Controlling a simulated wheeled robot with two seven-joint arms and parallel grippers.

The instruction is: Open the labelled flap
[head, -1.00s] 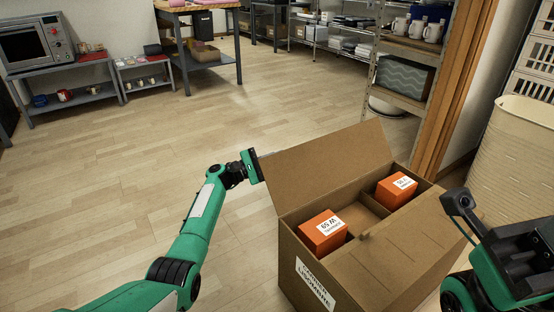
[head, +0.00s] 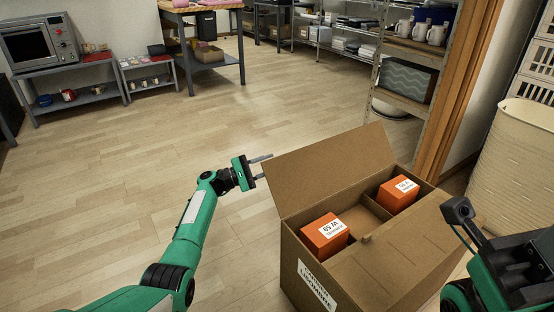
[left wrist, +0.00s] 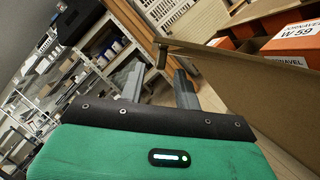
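A brown cardboard box (head: 290,262) stands on the floor in the head view with its top open. One flap (head: 325,170) stands raised along its far left side; another flap (head: 390,265) lies over the near right part. A white printed label (head: 316,286) is on the near left face. Orange cartons (head: 325,235) sit inside. My left gripper (head: 265,167) is open and empty, just left of the raised flap, fingers pointing towards it. In the left wrist view, its fingers (left wrist: 158,82) are apart with nothing between. My right arm's end (head: 462,212) is at the right; its fingertips are unclear.
A tall cream bin (head: 515,150) stands at the right beside a wooden post. A metal shelf (head: 400,100) holds mugs and a patterned box behind the cardboard box. Open wooden floor (head: 120,180) lies to the left and behind.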

